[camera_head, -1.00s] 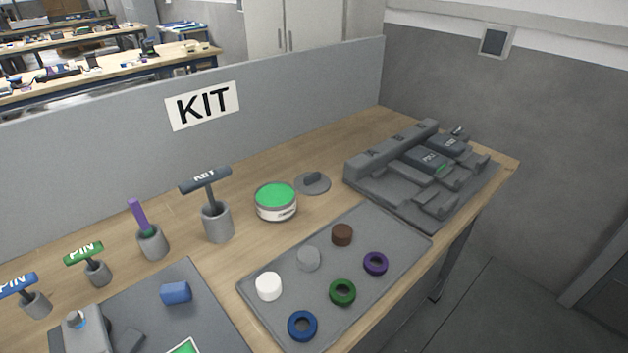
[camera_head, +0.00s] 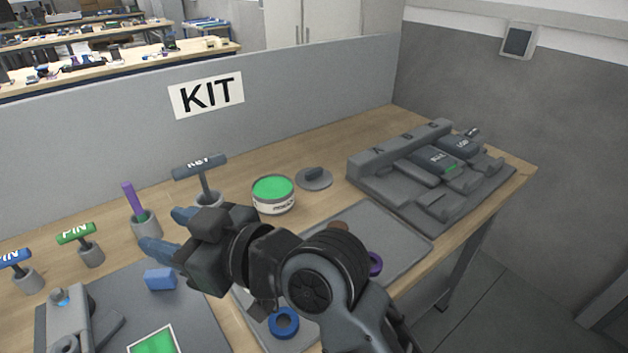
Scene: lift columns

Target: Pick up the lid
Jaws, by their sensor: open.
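The lid (camera_head: 314,180) is a flat grey disc with a dark raised grip on top. It lies on the wooden table just right of a round tin (camera_head: 273,194) with a green top and a pale label. My gripper (camera_head: 163,232) is open and empty, its two blue-grey fingers pointing left. It is left of the tin and lid, near the purple-stick holder and in front of the key tool. The lid is fully visible, clear of my arm.
A grey tray (camera_head: 405,232) with coloured rings is partly hidden behind my arm. A grey fixture (camera_head: 430,175) stands right of the lid. A key tool (camera_head: 200,168), a purple stick (camera_head: 134,197) and pin tools (camera_head: 76,234) stand left. A divider (camera_head: 300,95) runs along the back.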

